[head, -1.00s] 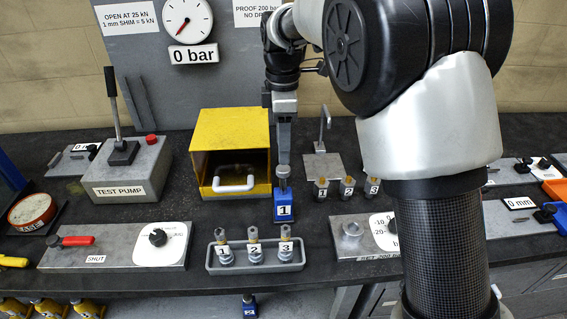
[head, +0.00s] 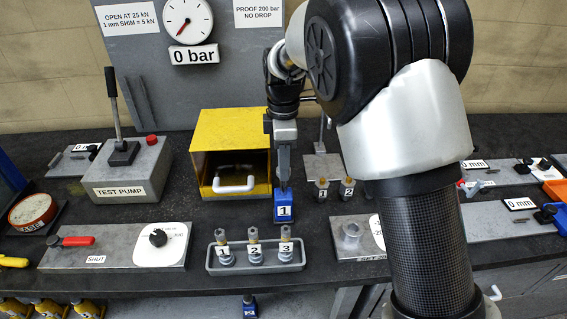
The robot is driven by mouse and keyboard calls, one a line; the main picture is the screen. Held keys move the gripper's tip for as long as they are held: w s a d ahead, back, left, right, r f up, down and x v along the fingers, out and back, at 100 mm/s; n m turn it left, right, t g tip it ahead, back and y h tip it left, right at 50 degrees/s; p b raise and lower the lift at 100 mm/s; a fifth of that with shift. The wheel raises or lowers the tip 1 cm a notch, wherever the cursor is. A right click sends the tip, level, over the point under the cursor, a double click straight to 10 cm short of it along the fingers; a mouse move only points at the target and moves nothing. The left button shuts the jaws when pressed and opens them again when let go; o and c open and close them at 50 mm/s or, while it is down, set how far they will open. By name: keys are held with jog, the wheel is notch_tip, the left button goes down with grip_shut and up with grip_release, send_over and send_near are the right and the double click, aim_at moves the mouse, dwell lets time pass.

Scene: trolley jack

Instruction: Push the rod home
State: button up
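The blue jack body labelled 1 (head: 284,207) stands upright on the dark bench, just right of the yellow box. My gripper (head: 284,185) points straight down over it, with its tip at the top of the blue body. Contact looks close, but I cannot be sure of it. The rod does not show clearly above the body; it is down in the body or hidden by the gripper. The fingers are seen edge-on as one narrow shape, so I cannot tell whether they are open or shut.
The yellow box (head: 230,130) with a white handle stands close on the left. A grey tray (head: 256,268) with three numbered parts is in front. Small numbered parts (head: 322,188) and a grey plate with a post (head: 322,168) are to the right. My arm hides part of the right bench.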

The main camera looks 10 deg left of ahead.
notch_tip(320, 180, down, 6)
jog(key=b, duration=0.3)
jog(key=shift+r, duration=0.2)
grip_shut()
jog(key=shift+s+d, duration=0.1)
jog(key=shift+s, duration=0.05)
jog(key=o, duration=1.1)
grip_release()
jog(key=shift+r, duration=0.15)
jog(key=shift+r+p, duration=0.5)
jog(key=shift+r, duration=8.15)
